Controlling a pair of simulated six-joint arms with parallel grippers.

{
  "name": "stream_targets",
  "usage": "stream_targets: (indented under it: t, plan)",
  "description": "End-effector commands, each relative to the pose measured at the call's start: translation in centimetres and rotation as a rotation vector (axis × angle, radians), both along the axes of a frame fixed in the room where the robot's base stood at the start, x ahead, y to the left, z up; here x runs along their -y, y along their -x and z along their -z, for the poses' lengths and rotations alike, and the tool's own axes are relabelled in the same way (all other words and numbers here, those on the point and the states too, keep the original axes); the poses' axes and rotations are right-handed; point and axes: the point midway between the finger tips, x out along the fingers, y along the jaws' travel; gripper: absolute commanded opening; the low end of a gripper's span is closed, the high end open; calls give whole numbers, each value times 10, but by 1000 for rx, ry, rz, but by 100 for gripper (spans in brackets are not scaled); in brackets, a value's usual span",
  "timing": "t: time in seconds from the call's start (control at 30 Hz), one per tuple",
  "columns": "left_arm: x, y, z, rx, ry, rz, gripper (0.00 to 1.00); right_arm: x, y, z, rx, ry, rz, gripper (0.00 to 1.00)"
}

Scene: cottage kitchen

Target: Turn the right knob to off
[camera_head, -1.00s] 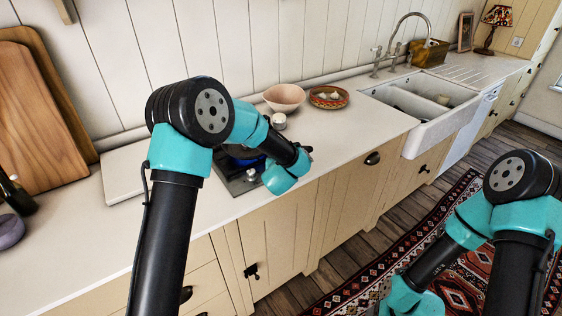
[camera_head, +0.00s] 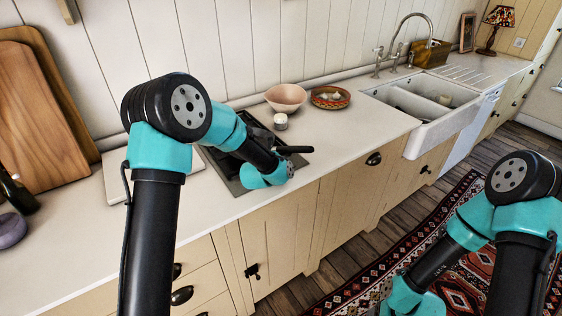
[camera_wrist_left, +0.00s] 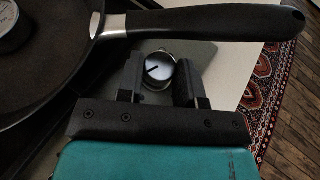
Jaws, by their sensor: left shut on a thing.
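In the left wrist view my left gripper (camera_wrist_left: 159,74) has its two fingers on either side of a round metal knob (camera_wrist_left: 158,67) and is shut on it. The knob has a pale face with a dark pointer line running toward its lower left. It sits on the grey front strip of the hob (camera_wrist_left: 195,50). In the head view the hob (camera_head: 232,186) is partly covered by my left arm, which hides the knob and the gripper's fingers.
A dark pan (camera_wrist_left: 50,75) stands on the hob, its black handle (camera_wrist_left: 215,22) passing just beyond the knob. A pink bowl (camera_head: 286,97), a patterned dish (camera_head: 330,97) and a small jar (camera_head: 280,121) stand behind. The counter (camera_head: 350,130) right of the hob is clear.

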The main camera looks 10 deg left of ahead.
Motion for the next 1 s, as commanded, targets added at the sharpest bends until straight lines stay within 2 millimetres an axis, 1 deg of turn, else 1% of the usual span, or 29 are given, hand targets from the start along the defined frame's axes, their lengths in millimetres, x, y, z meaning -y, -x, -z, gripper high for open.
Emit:
stream_targets:
  t: [0.33,0.37,0.6,0.87,1.0]
  plan:
    - [0,-1,-1,3,0,7,10,0,0,0,0,0,0,59]
    - [0,-1,-1,3,0,7,36,0,0,0,0,0,0,59]
    - [0,0,-1,1,0,7,59,0,0,0,0,0,0,59]
    - [0,1,-1,0,0,7,59,0,0,0,0,0,0,59]
    - [-1,6,-3,0,0,8,59,0,0,0,0,0,0,59]
